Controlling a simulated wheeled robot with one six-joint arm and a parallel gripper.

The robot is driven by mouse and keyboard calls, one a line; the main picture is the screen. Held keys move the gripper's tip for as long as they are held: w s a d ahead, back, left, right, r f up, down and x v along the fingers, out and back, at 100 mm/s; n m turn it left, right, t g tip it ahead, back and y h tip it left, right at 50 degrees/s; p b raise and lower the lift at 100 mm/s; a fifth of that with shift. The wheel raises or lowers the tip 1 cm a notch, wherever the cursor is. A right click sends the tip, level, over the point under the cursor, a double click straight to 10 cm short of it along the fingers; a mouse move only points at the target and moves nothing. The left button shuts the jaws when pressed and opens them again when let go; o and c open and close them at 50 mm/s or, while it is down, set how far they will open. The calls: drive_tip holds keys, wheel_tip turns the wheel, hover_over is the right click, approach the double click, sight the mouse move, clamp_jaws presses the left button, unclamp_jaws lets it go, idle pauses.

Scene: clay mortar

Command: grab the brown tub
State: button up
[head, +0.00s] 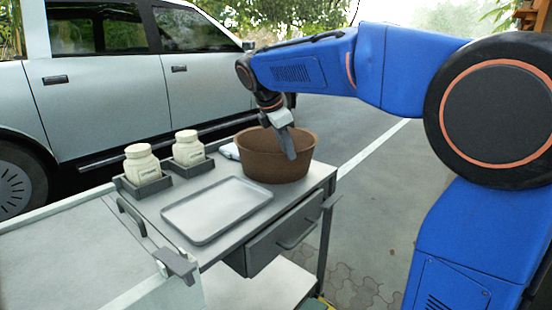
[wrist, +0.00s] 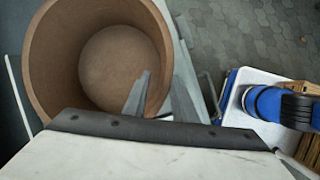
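The brown tub (head: 262,162) is a round, open, empty vessel standing upright on the far right of the grey cart top. It also fills the upper left of the wrist view (wrist: 40,75). I cannot tell whether either finger touches the wall.
A shallow grey tray (head: 217,209) lies on the cart (head: 240,238) in front of the tub. Two cream jars (head: 141,165) (head: 188,148) stand in dark holders to the left. A small white item (head: 229,151) lies beside the tub. A silver car (head: 120,90) stands behind.

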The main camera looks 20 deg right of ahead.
sight(292, 163)
drive_tip(key=shift+x, duration=3.35)
drive_tip(key=shift+a, duration=0.1)
clamp_jaws()
